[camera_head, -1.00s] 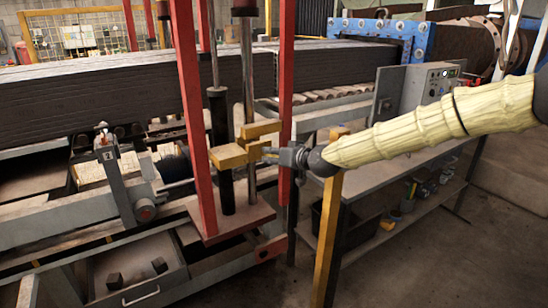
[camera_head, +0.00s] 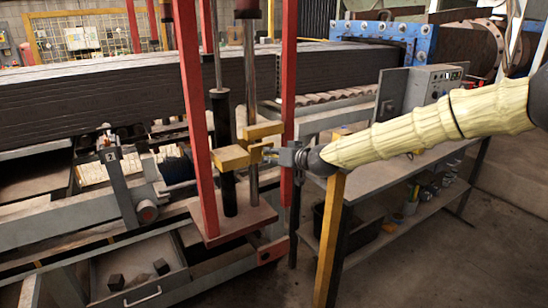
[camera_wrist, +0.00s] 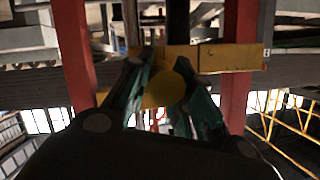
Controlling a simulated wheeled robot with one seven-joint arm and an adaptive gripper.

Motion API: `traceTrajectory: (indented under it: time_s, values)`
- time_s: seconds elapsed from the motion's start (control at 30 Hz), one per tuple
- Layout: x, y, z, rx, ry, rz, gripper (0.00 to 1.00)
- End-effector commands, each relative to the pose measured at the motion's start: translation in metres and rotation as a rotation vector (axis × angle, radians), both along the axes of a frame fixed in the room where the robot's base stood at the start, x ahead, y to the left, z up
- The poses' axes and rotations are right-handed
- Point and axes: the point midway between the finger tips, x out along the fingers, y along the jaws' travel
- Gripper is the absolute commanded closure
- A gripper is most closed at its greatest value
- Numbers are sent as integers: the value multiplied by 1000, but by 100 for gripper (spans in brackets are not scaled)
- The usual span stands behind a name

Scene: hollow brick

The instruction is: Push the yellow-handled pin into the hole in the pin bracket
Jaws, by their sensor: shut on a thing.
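The pin bracket (camera_head: 231,158) is a set of yellow blocks by the vertical rods, between the red posts. It also shows as a yellow bar in the wrist view (camera_wrist: 226,58). My gripper (camera_head: 271,152) is just right of the bracket, level with it. In the wrist view my gripper (camera_wrist: 164,82) has its two green-lined fingers on either side of the round yellow handle of the pin (camera_wrist: 168,91), shut on it. The handle hides the pin's shaft and the bracket's hole. I cannot tell how far the pin is in.
Red posts (camera_head: 287,70) stand close on both sides of the bracket. A metal bench (camera_head: 385,190) lies under my arm, with a yellow post (camera_head: 328,235) at its near end. An open drawer (camera_head: 140,270) is at lower left. Bare floor is at lower right.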

Motion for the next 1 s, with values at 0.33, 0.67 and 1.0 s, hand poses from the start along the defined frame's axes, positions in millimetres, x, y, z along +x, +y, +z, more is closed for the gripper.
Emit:
traceTrajectory:
  time_s: [0.33,0.67,1.0]
  values:
    - [1,1,0,0,0,0,53]
    - [-1,-2,1,1,1,0,53]
    - [-36,-34,18,1,0,-1,53]
